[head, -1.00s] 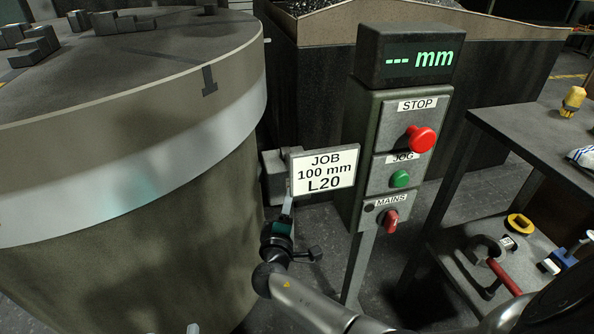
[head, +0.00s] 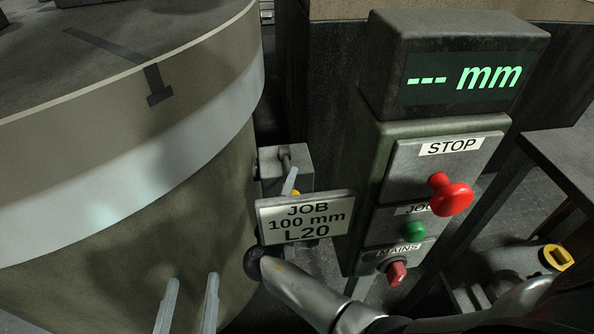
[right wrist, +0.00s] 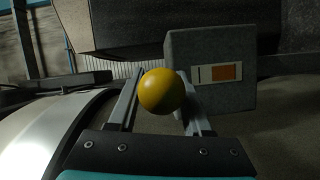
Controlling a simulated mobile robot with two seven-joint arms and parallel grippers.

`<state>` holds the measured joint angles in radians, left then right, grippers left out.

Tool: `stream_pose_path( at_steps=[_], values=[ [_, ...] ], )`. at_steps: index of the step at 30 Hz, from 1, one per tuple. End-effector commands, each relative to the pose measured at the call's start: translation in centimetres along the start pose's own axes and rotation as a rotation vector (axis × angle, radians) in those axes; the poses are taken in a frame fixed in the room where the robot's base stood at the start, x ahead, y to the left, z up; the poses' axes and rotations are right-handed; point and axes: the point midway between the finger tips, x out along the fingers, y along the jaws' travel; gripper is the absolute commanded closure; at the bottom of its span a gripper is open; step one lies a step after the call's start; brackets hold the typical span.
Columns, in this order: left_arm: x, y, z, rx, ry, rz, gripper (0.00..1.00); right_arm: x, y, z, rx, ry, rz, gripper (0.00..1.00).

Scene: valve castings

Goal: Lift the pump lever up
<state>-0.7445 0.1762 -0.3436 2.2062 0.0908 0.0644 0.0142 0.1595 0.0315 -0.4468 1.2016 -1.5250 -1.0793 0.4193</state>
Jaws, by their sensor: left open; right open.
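The pump lever's round yellow knob (right wrist: 162,91) sits between the two open fingers of my right gripper (right wrist: 159,82) in the right wrist view. I cannot tell whether the fingers touch it. In the head view, only a bit of yellow (head: 296,192) shows above the job sign, beside a pale finger of my right gripper. The sign hides most of that gripper and the lever. A grey box (head: 292,160) stands just behind, next to the big drum. My left gripper (head: 192,278) is open and empty in front of the drum, at the lower left.
The drum (head: 130,220) fills the left side. The job sign (head: 305,219), reading 100 mm L20, stands close to my right arm. The control post (head: 385,150), with stop, jog and mains controls, is to its right. A bench (head: 565,150) is at the right edge.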

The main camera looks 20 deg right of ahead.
Motion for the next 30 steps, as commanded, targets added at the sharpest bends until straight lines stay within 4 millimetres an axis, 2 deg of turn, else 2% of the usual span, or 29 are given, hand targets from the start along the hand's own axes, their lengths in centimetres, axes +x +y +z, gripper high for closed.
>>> stream_pose_path(
  at_steps=[12,25,30],
  values=[
    [0.0,0.0,0.0,0.0,0.0,0.0,0.31,-0.31,-0.11,-0.15,0.0,0.0,-0.001,0.52],
    [-0.01,0.0,0.0,0.0,0.0,0.0,0.31,-0.27,-0.11,-0.1,0.0,-0.001,-0.001,1.0],
    [-0.02,0.0,0.0,0.0,0.0,0.0,0.31,-0.25,-0.13,0.0,-0.001,-0.003,0.0,1.0]
  ],
)
